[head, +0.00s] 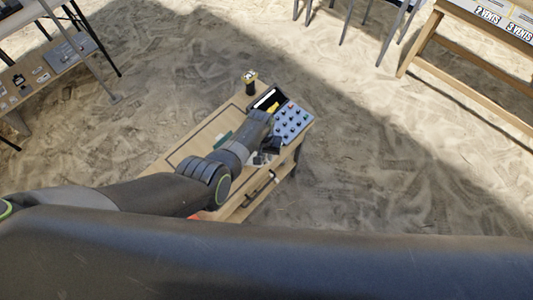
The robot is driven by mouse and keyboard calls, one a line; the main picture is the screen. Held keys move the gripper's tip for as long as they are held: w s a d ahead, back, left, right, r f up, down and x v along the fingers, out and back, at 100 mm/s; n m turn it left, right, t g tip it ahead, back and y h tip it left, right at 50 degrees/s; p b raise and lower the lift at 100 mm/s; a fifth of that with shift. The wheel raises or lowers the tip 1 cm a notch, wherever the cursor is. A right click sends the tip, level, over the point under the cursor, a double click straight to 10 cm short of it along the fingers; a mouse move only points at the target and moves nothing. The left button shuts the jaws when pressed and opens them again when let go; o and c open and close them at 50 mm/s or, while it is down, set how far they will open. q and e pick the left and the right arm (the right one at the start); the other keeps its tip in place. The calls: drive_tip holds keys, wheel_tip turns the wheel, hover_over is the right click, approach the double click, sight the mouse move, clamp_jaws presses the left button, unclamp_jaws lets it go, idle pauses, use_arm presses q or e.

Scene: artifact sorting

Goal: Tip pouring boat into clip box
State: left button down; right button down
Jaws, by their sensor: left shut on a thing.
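My left arm reaches in from the left over a small wooden table. I cannot tell for certain which container is the clip box. My right gripper is not in view.
On the wooden table (187,150), a blue-grey tray (293,122) with several dark round pieces lies right of the gripper. A dark jar with a yellowish top (250,83) stands at the far corner. Green and grey items lie near my forearm. Sandy ground surrounds the table.

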use_arm(q)
drive_tip(key=shift+a+r, duration=0.15)
drive_tip(key=shift+r, duration=0.1)
drive_tip(key=shift+a+r+h+p, duration=0.15)
drive_tip(key=shift+r+h+p, duration=0.45)
drive_tip(key=shift+h, duration=0.2)
drive_tip(key=shift+a+r+h, duration=0.1)
drive_tip(key=shift+r+h, duration=0.15)
drive_tip(key=shift+h, duration=0.05)
drive_tip(key=shift+w+r+p, duration=0.1)
drive_tip(key=shift+r+p, duration=0.05)
drive_tip(key=shift+p, duration=0.15)
drive_tip(key=shift+a+r+h, duration=0.3)
drive_tip(key=shift+h, duration=0.2)
drive_tip(key=shift+w+a+r+g+h+p, duration=0.1)
drive_tip(key=shift+a+r+g+h+p, duration=0.2)
drive_tip(key=shift+r+h, duration=0.2)
drive_tip(key=shift+w+a+r+g+h+p, duration=0.1)
drive_tip(key=shift+a+r+h+p, duration=0.1)
drive_tip(key=shift+a+r+h, duration=0.3)
drive_tip(key=shift+r, duration=0.25)
drive_tip(key=shift+w+a+r+h, duration=0.1)
drive_tip(key=shift+a+r+h, duration=0.2)
drive_tip(key=shift+h, duration=0.2)
